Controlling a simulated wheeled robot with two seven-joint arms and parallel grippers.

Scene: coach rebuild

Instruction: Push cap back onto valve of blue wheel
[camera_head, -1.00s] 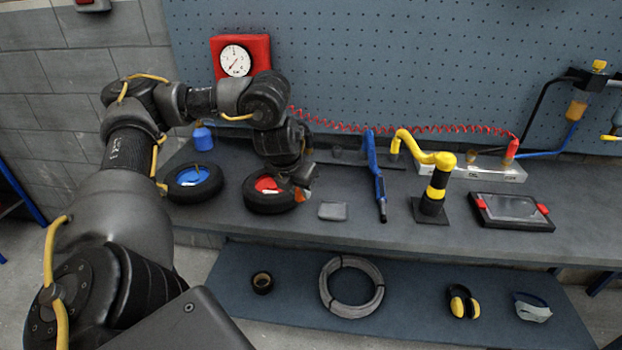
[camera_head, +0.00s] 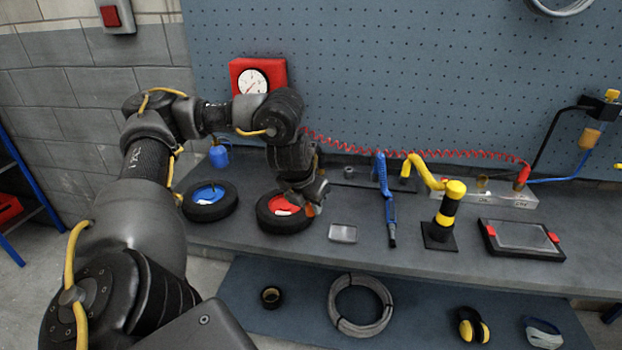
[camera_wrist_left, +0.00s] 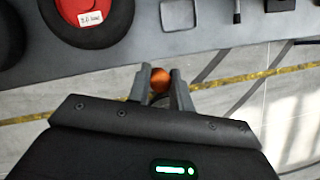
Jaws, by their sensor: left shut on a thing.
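The blue wheel (camera_head: 203,192), a black tyre with a blue hub and a white label, lies flat at the bench's left end. Its valve is too small to make out. My left gripper (camera_head: 311,208) is to its right, above the right edge of the red-hubbed wheel. In the left wrist view the gripper (camera_wrist_left: 160,84) is shut on a small rounded orange cap (camera_wrist_left: 160,80), held between the fingertips. Part of a black tyre (camera_wrist_left: 8,38) shows at that view's left edge. My right gripper is not in view.
The red-hubbed wheel (camera_head: 272,222) lies beside the blue one. A small grey tray (camera_head: 343,233) is right of it, then a blue tool (camera_head: 387,205) and a yellow-black stand (camera_head: 446,222). A blue bottle (camera_head: 219,155) stands behind the blue wheel. The bench front edge is close.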

